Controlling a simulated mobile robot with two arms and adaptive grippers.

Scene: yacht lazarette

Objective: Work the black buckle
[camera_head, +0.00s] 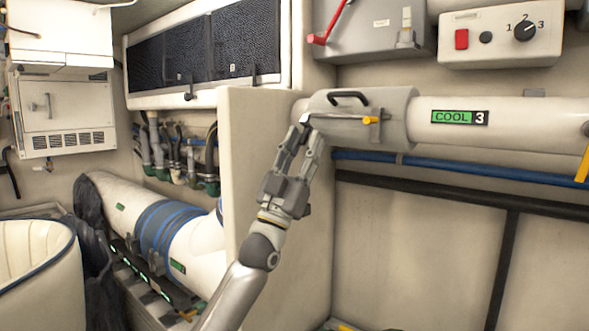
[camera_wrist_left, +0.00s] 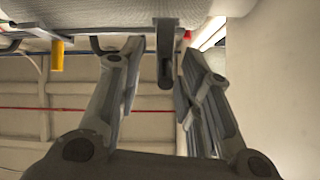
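A grey collar (camera_head: 392,104) sits around a white pipe high on the wall. A black curved handle (camera_head: 348,97), which may be the black buckle, is on top of it, and a yellow-ended lever (camera_head: 370,120) is on its front. My left gripper (camera_head: 309,132) is raised at the collar's left end, fingers pointing up. In the left wrist view, its two fingers (camera_wrist_left: 164,55) stand apart. A dark grey hanging piece (camera_wrist_left: 166,35) shows between them; I cannot tell whether it is the buckle or touches a finger. My right gripper is not in view.
The pipe carries a green "COOL 3" label (camera_head: 459,117). A panel (camera_head: 500,36) with a red switch and dial is above right. A blue pipe (camera_head: 460,170) runs below. A cream partition (camera_head: 262,180) stands close behind my left arm. A banded white duct (camera_head: 165,226) lies lower left.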

